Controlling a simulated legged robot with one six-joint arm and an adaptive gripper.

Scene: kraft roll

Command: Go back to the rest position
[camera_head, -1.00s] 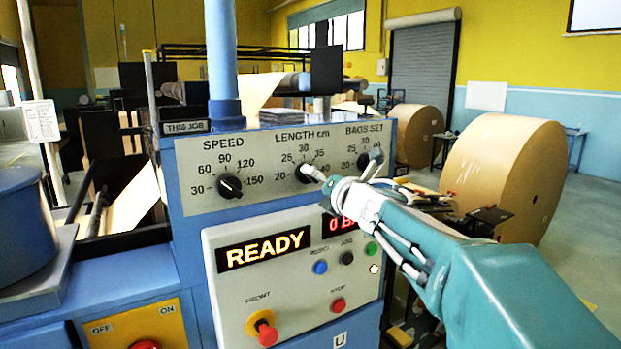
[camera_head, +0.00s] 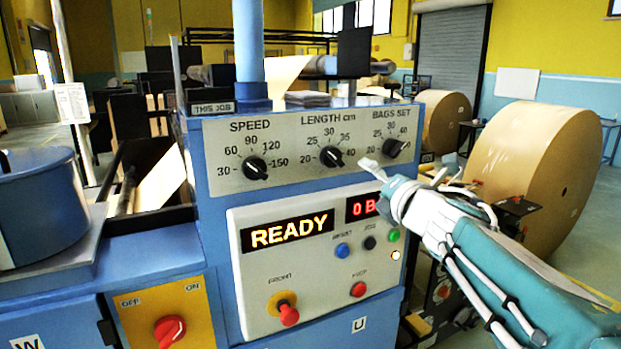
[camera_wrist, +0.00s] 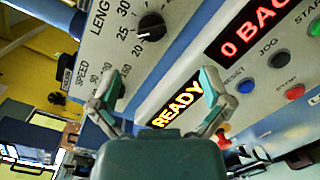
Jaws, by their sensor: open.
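My gripper (camera_head: 412,172) is in front of the right part of the machine's control panel, below the BAGS SET knob (camera_head: 394,148). In the wrist view its two fingers (camera_wrist: 160,95) are spread apart with nothing between them. The LENGTH knob (camera_head: 331,156) also shows in the wrist view (camera_wrist: 151,27). The display (camera_head: 290,233) reads READY, and the counter (camera_head: 362,208) starts with 0 B, its right end hidden by my arm.
Below the displays are several push buttons and a red knob on a yellow base (camera_head: 288,312). A yellow OFF/ON switch plate (camera_head: 165,320) is at lower left. Large brown paper rolls (camera_head: 530,165) stand behind on the right.

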